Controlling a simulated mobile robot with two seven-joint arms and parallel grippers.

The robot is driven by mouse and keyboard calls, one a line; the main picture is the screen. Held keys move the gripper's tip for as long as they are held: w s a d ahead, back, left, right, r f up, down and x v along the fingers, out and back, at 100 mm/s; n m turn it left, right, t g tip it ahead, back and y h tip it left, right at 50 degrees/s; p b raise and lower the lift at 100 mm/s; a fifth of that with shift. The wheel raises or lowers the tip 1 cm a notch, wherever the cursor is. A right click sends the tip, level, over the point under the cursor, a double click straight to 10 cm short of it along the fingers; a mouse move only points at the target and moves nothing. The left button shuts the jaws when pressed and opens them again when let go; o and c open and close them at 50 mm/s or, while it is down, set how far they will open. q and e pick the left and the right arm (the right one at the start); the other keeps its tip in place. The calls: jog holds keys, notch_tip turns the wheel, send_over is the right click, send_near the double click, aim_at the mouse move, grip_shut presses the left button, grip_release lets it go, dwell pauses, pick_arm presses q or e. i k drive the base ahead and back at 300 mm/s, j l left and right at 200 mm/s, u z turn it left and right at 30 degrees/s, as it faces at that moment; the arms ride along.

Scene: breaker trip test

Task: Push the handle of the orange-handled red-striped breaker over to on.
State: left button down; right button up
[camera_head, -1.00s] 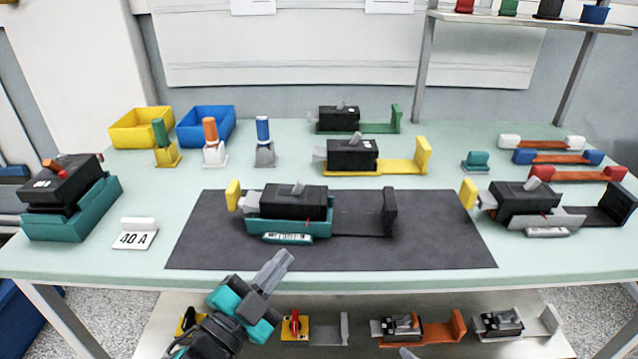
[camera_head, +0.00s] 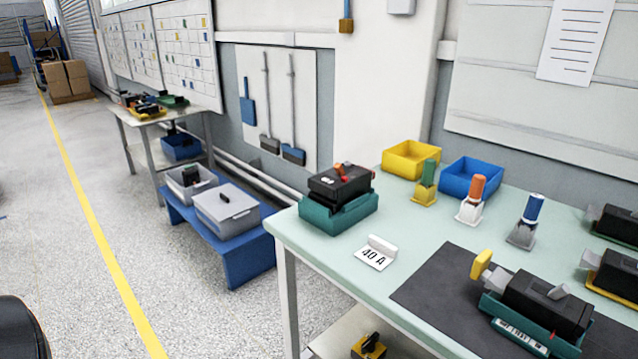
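A black breaker (camera_head: 326,185) with an orange-red handle (camera_head: 340,171) sits in a teal holder (camera_head: 338,219) at the table's left back corner. A red stripe on it is too small to make out, and I cannot tell which way its handle is thrown. Neither of my grippers shows in the head view.
A "40 A" card (camera_head: 376,254) stands right of the orange-handled breaker. Yellow (camera_head: 408,158) and blue (camera_head: 470,178) bins and several coloured-topped stands are behind. Left of the table are open floor (camera_head: 190,300) and a blue bench (camera_head: 238,262) with grey boxes.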

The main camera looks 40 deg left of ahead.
aim_at(338, 169)
jog(key=u, duration=1)
